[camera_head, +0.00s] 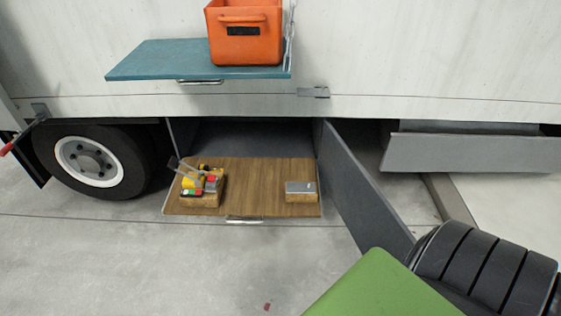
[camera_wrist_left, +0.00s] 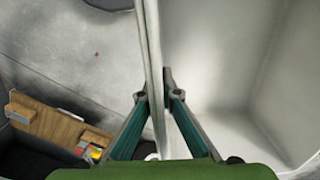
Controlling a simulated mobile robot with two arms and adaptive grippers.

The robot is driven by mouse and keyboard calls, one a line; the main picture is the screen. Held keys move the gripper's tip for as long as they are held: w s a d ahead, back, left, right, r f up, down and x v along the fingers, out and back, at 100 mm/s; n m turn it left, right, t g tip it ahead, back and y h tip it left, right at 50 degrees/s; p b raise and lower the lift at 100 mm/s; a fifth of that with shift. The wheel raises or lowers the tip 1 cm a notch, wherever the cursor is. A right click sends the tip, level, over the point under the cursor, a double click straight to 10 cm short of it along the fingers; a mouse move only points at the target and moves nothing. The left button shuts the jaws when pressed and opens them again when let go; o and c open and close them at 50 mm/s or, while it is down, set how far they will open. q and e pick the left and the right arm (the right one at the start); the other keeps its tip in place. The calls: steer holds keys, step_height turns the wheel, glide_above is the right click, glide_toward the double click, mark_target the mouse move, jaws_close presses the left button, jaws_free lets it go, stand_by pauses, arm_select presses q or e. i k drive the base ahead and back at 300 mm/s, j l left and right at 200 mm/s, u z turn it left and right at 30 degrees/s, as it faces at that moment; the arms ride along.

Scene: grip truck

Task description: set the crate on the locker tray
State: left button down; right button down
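In the left wrist view, the two teal fingers of my left gripper (camera_wrist_left: 157,95) are on either side of the thin upright wall of a pale, open box (camera_wrist_left: 225,60), apparently a crate. The fingertips look closed on that wall. The box interior looks empty where it shows; this box is not seen in the head view. A wooden tray (camera_head: 255,180) sticks out of the open low locker of the truck; it also shows in the left wrist view (camera_wrist_left: 55,127). No fingers of my right gripper show.
On the tray, a pile of small coloured items (camera_head: 201,185) is left and a grey-topped block (camera_head: 301,191) right; the middle is bare. Above, a teal shelf (camera_head: 150,60) bears an orange crate (camera_head: 246,48). A grey door panel (camera_head: 360,190) hangs open right; a wheel (camera_head: 92,162) stands left.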

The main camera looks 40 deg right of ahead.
mark_target(255, 187)
steer(key=l, duration=0.45)
steer(key=k+l, duration=0.15)
steer(key=l, duration=0.8)
steer(key=k+l+u, duration=0.1)
steer(key=l, duration=0.35)
steer(key=k+l, duration=0.15)
steer(key=l, duration=0.3)
steer(key=i+l, duration=0.1)
steer(key=l, duration=0.25)
steer(key=i+l, duration=0.1)
steer(key=l, duration=0.25)
steer(key=i+l, duration=0.1)
steer(key=l, duration=0.25)
